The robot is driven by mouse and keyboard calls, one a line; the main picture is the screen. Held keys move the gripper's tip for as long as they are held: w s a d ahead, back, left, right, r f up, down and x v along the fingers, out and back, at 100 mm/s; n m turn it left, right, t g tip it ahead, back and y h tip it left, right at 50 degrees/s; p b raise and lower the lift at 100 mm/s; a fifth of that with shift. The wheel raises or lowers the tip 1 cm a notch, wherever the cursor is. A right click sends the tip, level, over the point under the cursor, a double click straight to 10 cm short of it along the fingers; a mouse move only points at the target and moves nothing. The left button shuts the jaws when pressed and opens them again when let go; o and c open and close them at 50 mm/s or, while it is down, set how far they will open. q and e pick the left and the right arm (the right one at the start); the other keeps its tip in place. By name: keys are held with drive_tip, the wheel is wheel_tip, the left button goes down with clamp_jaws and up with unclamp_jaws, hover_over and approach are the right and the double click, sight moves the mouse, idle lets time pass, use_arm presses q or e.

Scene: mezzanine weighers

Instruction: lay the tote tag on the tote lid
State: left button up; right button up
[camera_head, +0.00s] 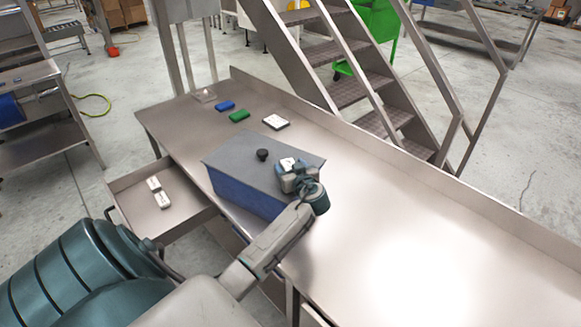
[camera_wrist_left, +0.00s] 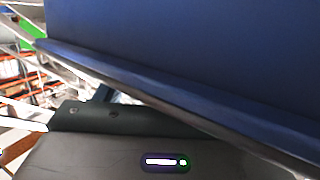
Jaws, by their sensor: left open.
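The tote (camera_head: 240,192) is a blue box on the steel bench, with a flat grey tote lid (camera_head: 235,153) that has a black knob (camera_head: 262,155). My left gripper (camera_head: 288,176) is over the right part of the lid and is open. A small white piece with a dark mark (camera_head: 287,163) shows at the gripper's far side; I cannot tell whether it is the tote tag on the lid or part of the gripper. The left wrist view shows a large blue surface (camera_wrist_left: 190,50) close up, likely the tote. My right gripper is not in view.
A white card-like item (camera_head: 276,121), a green block (camera_head: 239,116) and a blue block (camera_head: 225,106) lie behind the tote. An open drawer (camera_head: 180,214) holds small white pieces. The bench to the right is clear, with a raised back edge. Metal stairs (camera_head: 365,90) stand behind.

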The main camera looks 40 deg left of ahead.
use_arm(q)
drive_tip(key=b+v, duration=0.4)
drive_tip(key=v, duration=0.8)
